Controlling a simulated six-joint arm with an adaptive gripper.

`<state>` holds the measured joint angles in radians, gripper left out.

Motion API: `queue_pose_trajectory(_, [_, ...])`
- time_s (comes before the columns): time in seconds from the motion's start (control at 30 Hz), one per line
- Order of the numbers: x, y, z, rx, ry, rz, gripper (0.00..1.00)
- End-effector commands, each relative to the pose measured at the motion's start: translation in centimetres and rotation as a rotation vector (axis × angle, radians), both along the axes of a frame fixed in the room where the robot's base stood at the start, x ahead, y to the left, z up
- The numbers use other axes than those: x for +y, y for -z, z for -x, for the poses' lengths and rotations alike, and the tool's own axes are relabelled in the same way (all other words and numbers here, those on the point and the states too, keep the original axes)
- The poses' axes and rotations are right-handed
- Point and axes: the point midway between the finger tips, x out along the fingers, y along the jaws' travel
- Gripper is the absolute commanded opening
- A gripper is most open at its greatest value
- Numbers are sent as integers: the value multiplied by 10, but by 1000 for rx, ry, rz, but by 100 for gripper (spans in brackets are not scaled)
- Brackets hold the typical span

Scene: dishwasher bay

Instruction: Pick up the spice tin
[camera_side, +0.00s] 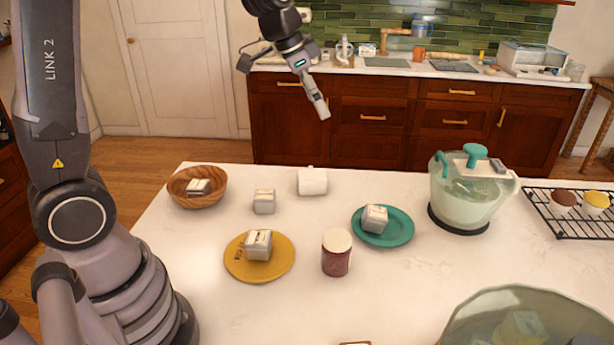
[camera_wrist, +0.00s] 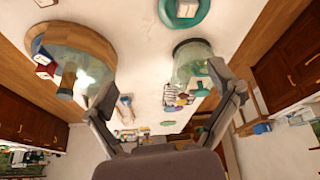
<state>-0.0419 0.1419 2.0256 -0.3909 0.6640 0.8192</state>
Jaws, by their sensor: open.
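Several small whitish boxy tins show in the side view, and I cannot tell which is the spice tin. One tin (camera_side: 199,187) is in the wooden bowl (camera_side: 180,198). Another tin (camera_side: 264,201) stands on the bare counter. A third tin (camera_side: 258,245) is on the yellow plate (camera_side: 242,268), and another (camera_side: 375,218) is on the teal plate (camera_side: 401,233). My gripper (camera_side: 283,89) is high above the back of the counter, apart from all of them. In the wrist view its spread fingers (camera_wrist: 165,88) hold nothing.
A white mug (camera_side: 312,181) and a dark red jar with a pale lid (camera_side: 336,254) stand among the tins. A blender-like jug (camera_side: 465,195), a cupcake rack (camera_side: 568,226) and a large glass bowl (camera_side: 460,318) are to the right. The front middle counter is mostly clear.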

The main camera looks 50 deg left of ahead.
Motion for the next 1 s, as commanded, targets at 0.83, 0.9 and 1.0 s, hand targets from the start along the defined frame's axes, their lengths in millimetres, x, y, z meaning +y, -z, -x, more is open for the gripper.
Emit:
queue_pose_trajectory(0.83, [-1, 266, -150, 4, 298, -37, 89])
queue_pose_trajectory(0.9, [-5, 279, -153, 5, 297, -37, 89])
queue_pose_trajectory(1.0, [-9, 293, -158, 3, 298, -37, 89])
